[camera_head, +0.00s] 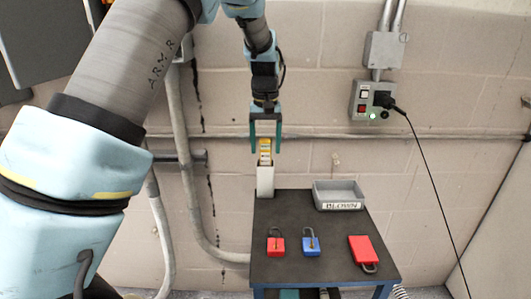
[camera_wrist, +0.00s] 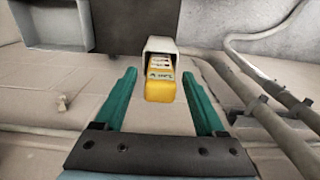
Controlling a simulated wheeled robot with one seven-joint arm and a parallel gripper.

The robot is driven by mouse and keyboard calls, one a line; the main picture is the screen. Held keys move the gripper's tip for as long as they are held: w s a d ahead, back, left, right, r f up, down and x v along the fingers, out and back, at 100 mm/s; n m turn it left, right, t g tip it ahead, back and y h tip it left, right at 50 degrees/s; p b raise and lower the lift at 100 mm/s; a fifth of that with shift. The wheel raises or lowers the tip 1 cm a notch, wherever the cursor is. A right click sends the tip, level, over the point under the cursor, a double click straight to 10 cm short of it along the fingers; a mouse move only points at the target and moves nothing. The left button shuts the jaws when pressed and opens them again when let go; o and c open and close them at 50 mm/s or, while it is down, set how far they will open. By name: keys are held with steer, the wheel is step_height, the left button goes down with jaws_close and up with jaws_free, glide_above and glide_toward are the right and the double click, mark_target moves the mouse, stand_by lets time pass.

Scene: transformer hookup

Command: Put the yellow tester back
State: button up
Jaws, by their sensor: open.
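The yellow tester (camera_head: 265,150) stands upright in a white holder (camera_head: 265,180) at the back left corner of the dark table. Its upper part sticks out of the holder. In the wrist view the tester (camera_wrist: 160,88) shows yellow with a label, with the holder's white rim (camera_wrist: 160,45) around its far end. My gripper (camera_head: 265,146) is open, with its two green fingers on either side of the tester. In the wrist view my gripper (camera_wrist: 160,82) has a clear gap between each finger and the tester.
On the dark table (camera_head: 285,215) are a grey bin (camera_head: 338,190), a red padlock (camera_head: 275,246), a blue padlock (camera_head: 311,244) and a red lockout piece (camera_head: 362,250). A wall box (camera_head: 372,102) has a plugged-in black cable. Grey conduits (camera_head: 185,150) run along the wall at left.

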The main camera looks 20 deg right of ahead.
step_height(320, 180, up, 10)
steer(key=shift+f+b, duration=0.1)
steer(key=shift+b, duration=0.75)
steer(key=w+a+f+n, duration=0.1)
steer(key=w+a+f, duration=0.15)
steer(key=a, duration=0.85)
steer(key=s+a+f+n, duration=0.1)
steer(key=s+a+f, duration=0.2)
steer(key=a, duration=0.5)
steer(key=s+a+f+n+t, duration=0.1)
steer(key=s+a+f, duration=0.2)
steer(key=s+a, duration=0.3)
steer(key=s+a+f, duration=0.4)
steer(key=a, duration=0.7)
steer(key=shift+s+a+n+t, duration=0.15)
steer(key=shift+a+n+t, duration=0.15)
steer(key=shift+a+n, duration=0.1)
